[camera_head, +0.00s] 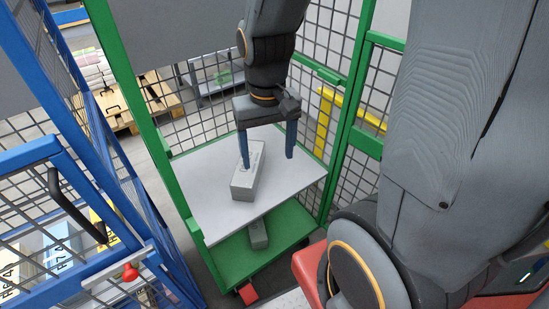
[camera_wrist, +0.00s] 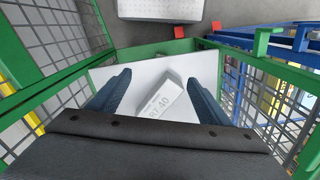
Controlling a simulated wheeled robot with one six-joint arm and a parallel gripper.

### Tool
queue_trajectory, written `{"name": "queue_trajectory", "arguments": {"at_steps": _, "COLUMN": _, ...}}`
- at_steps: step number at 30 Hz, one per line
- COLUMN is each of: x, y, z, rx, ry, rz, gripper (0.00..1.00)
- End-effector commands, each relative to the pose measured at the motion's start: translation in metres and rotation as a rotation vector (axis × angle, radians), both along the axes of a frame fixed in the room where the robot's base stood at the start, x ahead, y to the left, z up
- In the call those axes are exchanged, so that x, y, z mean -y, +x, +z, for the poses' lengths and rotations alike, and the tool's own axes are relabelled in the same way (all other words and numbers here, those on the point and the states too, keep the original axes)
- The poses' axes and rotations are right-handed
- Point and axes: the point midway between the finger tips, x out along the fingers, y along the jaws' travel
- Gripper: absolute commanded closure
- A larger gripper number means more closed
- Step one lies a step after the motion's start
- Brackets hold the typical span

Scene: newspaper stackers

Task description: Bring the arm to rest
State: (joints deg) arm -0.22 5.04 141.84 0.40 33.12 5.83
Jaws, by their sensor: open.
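My gripper (camera_head: 267,162) is open, its two blue fingers pointing down over the white shelf of a green cart. In the wrist view the gripper (camera_wrist: 158,92) shows its fingers spread wide apart. A grey-white newspaper bundle (camera_head: 243,186) lies on the white shelf (camera_head: 290,186). The right finger stands clear of the bundle.
The green cart (camera_head: 186,215) has mesh sides close around my arm. A smaller grey block (camera_head: 258,235) lies on its lower green deck. A blue mesh cart (camera_head: 92,110) stands close on the left. Pallets with stacks (camera_head: 98,75) stand behind.

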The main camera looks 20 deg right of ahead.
Motion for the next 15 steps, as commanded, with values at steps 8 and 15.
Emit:
{"name": "queue_trajectory", "arguments": {"at_steps": 8, "x": 0.001, "y": -0.036, "z": 0.007, "rx": 0.000, "ry": 0.001, "rz": 0.092, "gripper": 0.28}}
{"name": "queue_trajectory", "arguments": {"at_steps": 15, "x": 0.001, "y": -0.036, "z": 0.007, "rx": 0.000, "ry": 0.001, "rz": 0.094, "gripper": 0.28}}
